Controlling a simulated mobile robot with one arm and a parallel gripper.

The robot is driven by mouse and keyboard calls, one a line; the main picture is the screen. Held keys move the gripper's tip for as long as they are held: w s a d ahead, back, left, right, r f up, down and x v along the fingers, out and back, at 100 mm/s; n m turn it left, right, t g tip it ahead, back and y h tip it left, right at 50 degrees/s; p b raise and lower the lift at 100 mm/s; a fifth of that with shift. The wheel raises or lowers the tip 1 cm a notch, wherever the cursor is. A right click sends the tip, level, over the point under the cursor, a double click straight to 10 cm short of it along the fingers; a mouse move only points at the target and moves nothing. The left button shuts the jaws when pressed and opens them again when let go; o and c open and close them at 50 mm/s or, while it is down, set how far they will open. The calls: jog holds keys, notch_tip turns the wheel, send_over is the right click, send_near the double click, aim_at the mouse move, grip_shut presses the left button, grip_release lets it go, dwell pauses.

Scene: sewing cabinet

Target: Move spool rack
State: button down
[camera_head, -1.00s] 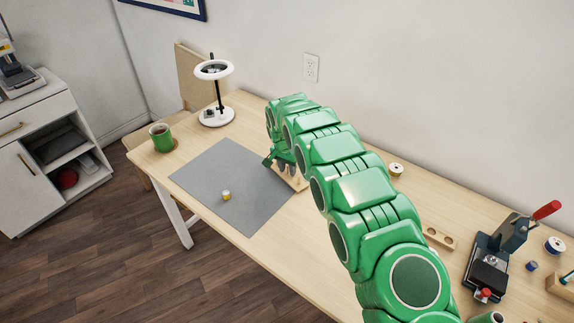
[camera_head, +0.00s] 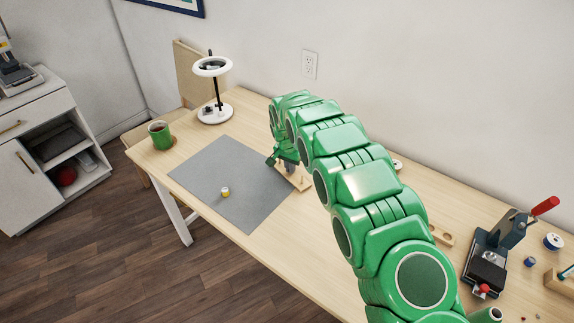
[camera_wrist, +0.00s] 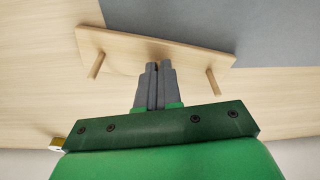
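The spool rack is a pale wooden board with short pegs. In the head view the spool rack (camera_head: 299,182) lies at the right edge of the grey mat, partly hidden by my arm. In the wrist view the rack (camera_wrist: 190,52) spans the upper middle, with a peg on each side of my fingers. My gripper (camera_wrist: 159,68) has its two grey fingers close together at the middle of the rack, seemingly around a middle peg that they hide. In the head view my gripper (camera_head: 289,168) is over the rack, its fingertips mostly hidden.
The grey mat (camera_head: 240,168) bears a small yellow-and-white spool (camera_head: 225,192).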

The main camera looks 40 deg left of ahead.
jog(key=shift+d, duration=9.1)
jog(key=c, duration=1.2)
grip_release()
jog(key=shift+c, duration=0.2)
jog(key=shift+r, duration=0.15)
notch_tip(320, 180, up, 7)
jog(key=s, duration=0.1)
jog(key=shift+r, duration=0.2)
jog(key=shift+d, duration=0.1)
